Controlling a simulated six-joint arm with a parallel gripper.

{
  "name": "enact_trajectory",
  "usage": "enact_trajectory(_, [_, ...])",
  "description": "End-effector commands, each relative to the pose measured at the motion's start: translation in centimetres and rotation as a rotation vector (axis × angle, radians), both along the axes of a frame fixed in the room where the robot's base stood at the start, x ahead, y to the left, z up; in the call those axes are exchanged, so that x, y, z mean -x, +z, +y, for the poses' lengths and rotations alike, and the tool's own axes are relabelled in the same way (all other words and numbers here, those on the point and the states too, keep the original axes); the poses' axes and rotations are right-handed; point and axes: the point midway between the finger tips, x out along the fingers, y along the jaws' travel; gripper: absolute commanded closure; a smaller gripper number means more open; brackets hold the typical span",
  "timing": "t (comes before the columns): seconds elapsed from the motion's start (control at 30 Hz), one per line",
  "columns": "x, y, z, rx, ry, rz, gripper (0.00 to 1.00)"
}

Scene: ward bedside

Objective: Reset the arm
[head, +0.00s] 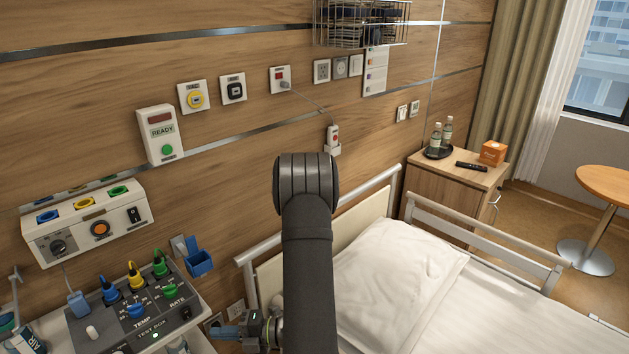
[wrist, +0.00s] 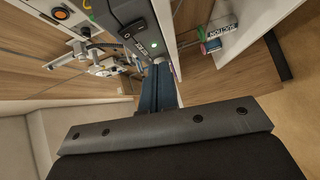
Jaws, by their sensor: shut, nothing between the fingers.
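My arm rises from the bottom centre of the head view and hides part of the bed's head end and wall. My gripper (head: 219,331) shows low in the head view, left of the arm and just right of the test box. It points left, and part of it is hidden by the arm. In the wrist view my gripper's dark blue fingers (wrist: 160,70) are together and empty, below the green-lit front of the test box.
The test box (head: 128,326), with coloured plugs and knobs, stands close left of my gripper. A blue holder (head: 198,261) is on the wall above. The bed with a pillow (head: 395,285) is to the right. A bedside cabinet (head: 455,186) holds bottles, a remote and an orange box.

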Motion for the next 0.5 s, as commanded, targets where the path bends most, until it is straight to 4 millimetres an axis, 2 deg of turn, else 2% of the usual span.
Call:
enact_trajectory(0.13, [0.1,0.2,2.2,0.001,0.004,-0.001,1.00])
enact_trajectory(0.27, [0.3,1.8,2.1,0.000,-0.001,-0.003,1.00])
enact_trajectory(0.5, [0.2,1.8,-0.3,-0.001,-0.003,-0.001,1.00])
